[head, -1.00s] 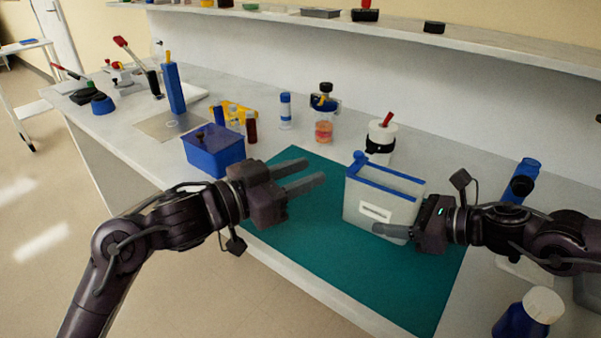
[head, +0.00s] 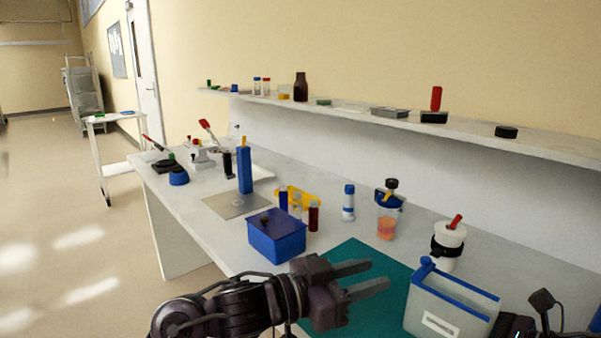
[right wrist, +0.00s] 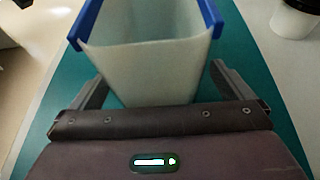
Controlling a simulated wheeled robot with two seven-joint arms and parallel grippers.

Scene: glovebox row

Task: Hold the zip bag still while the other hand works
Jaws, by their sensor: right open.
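The zip bag (head: 446,308) is a translucent, box-shaped bag with a blue rim and a white label, standing upright on the teal mat (head: 352,257). In the right wrist view the bag (right wrist: 150,68) stands between the spread fingers of my right gripper (right wrist: 155,88), with gaps visible at both sides. In the head view only a part of my right wrist shows at the lower right edge. My left gripper (head: 376,279) is open and empty above the mat, left of the bag, its fingers pointing toward it.
A blue box (head: 276,238) stands left of the mat. Behind are a yellow rack (head: 298,197), a jar with orange contents (head: 387,222) and a white bottle with a red top (head: 449,240). A shelf (head: 460,126) runs along the wall.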

